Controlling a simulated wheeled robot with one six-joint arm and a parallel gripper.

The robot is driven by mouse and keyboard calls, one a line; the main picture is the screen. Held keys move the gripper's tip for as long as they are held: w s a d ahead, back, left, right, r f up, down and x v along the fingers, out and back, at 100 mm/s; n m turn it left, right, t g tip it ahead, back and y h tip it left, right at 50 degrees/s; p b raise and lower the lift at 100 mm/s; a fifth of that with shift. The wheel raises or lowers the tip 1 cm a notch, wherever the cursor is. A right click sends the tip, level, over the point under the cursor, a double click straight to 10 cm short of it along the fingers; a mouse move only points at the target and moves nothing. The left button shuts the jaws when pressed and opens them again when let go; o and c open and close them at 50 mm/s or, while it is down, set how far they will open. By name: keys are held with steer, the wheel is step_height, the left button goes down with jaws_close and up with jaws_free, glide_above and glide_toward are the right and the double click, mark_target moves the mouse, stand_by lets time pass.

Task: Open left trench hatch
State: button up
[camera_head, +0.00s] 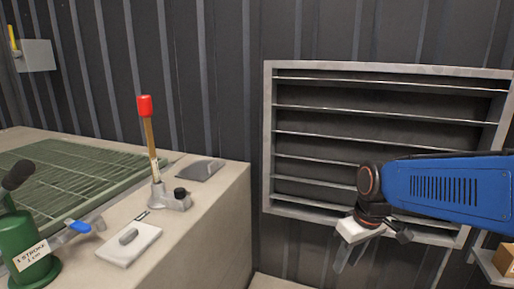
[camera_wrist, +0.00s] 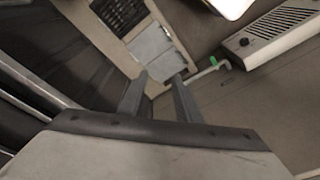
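No hatch marked as left can be told for certain. In the wrist view, a light grey two-part panel (camera_wrist: 150,44) lies in a pale strip on the floor beyond my fingertips. A dark slotted grate (camera_wrist: 122,12) sits in the same strip, further up. I cannot tell whether either is the trench hatch. My gripper (camera_wrist: 159,76) is open and empty, with its two fingers apart and pointing toward the panel without touching it. In the head view, my gripper (camera_head: 344,252) hangs down in front of the louvred wall vent, its fingertips partly unclear.
A bench (camera_head: 215,225) at left carries a red-topped lever (camera_head: 150,140), a white plate (camera_head: 128,244) with a small grip, and a green cylinder (camera_head: 28,250). A louvred vent (camera_head: 330,128) is on the wall. The wrist view shows a white slotted unit (camera_wrist: 275,35) and a pipe (camera_wrist: 203,74).

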steer(key=s+d+r+m+t, duration=0.1)
steer(key=s+d+m, duration=0.1)
steer(key=s, duration=0.4)
steer(key=s+d+m+t+h, duration=0.1)
steer(key=s+d+m+t, duration=0.1)
steer(key=s, duration=0.5)
steer(key=shift+d+r+m, duration=0.4)
steer(key=shift+d+m, duration=0.1)
steer(key=shift+d, duration=0.3)
